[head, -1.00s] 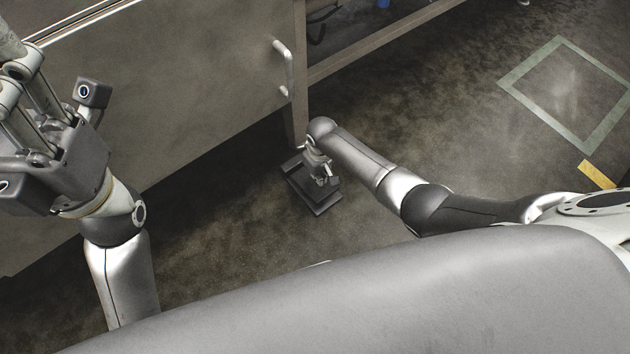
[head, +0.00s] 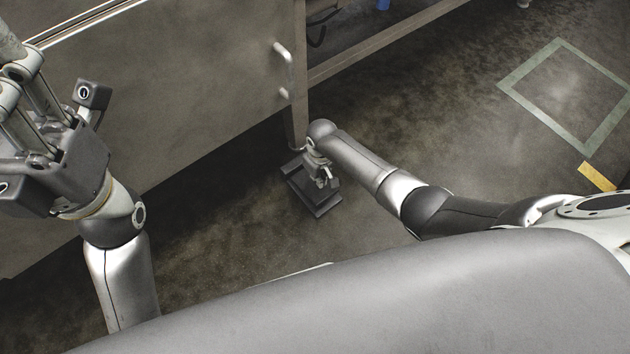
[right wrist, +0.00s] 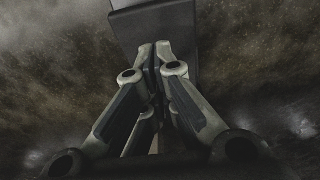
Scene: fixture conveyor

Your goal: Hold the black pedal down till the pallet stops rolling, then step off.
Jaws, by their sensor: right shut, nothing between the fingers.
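The black pedal (head: 299,183) is on the floor by the foot of the cabinet in the head view. My right gripper (head: 325,181) is over it and partly covers it. In the right wrist view the shut, empty fingers (right wrist: 157,50) overlap the pedal's dark plate (right wrist: 155,20). I cannot tell whether they touch it or how far it is pressed. My left gripper (head: 50,130) is raised at the left of the head view, away from the pedal. Its fingertips are cut off by the picture's edge. No pallet is in view.
A grey cabinet (head: 170,90) with a metal handle (head: 284,65) stands just behind the pedal, its leg close to my right gripper. Open floor lies to the right, with a green square outline (head: 515,82) and a yellow strip (head: 597,176).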

